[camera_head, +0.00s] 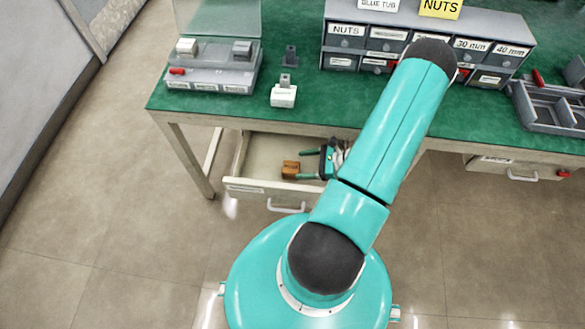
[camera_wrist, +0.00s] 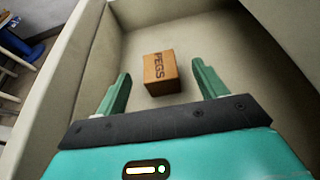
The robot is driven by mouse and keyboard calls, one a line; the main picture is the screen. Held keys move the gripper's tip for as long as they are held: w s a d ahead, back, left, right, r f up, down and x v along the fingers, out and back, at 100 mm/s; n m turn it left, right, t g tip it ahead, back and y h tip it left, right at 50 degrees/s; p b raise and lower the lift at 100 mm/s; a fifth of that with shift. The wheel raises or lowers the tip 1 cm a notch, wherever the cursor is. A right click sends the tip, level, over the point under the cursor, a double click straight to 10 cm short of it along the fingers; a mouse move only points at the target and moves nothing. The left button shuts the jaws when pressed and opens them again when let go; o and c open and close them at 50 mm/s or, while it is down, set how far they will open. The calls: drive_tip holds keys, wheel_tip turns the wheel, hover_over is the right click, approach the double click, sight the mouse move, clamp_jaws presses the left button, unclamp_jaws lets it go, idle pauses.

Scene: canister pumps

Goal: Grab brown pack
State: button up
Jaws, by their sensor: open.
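The brown pack (camera_wrist: 160,73) is a small box marked "PEGS". It lies on the floor of an open drawer, and it also shows in the head view (camera_head: 291,168) near the drawer's middle. My gripper (camera_wrist: 160,82) is open, with one teal finger to the left and one to the right of the pack in the wrist view. The pack shows between and a little beyond the fingertips; I cannot tell how far above it they are. In the head view my gripper (camera_head: 322,160) is inside the drawer, just right of the pack, partly hidden by my arm.
The drawer (camera_head: 246,190) is pulled out under the green-topped bench (camera_head: 300,113), and its walls stand close around my gripper. On the bench are a grey bin unit (camera_head: 345,46), a small white block (camera_head: 283,97) and a grey stand (camera_head: 210,78). The floor in front is clear.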

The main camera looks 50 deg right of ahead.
sight(287, 167)
drive_tip(key=x, duration=0.6)
drive_tip(key=shift+a+r, duration=0.1)
drive_tip(key=shift+a, duration=0.1)
drive_tip(key=c, duration=1.1)
drive_tip(key=shift+d+r, duration=0.1)
